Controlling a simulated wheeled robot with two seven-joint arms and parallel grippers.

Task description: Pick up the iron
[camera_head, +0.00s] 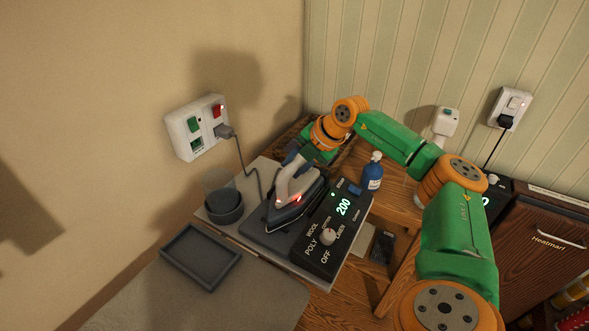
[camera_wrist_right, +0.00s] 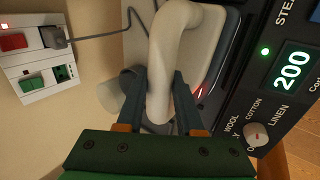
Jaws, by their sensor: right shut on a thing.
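The iron (camera_head: 286,207) has a dark soleplate and a pale handle with a red light. It sits on its dark base plate next to a control panel (camera_head: 331,233) that reads 200. My right gripper (camera_head: 298,153) reaches it from behind. In the right wrist view the gripper's two dark fingers (camera_wrist_right: 165,100) are on either side of the pale handle (camera_wrist_right: 170,55), shut on it. My left gripper is not in view.
A cable runs from the wall socket (camera_head: 197,127) down behind the iron. A grey cup (camera_head: 225,207) stands left of the iron and a dark tray (camera_head: 201,256) lies in front. A blue bottle (camera_head: 372,172) stands right, close to my right arm.

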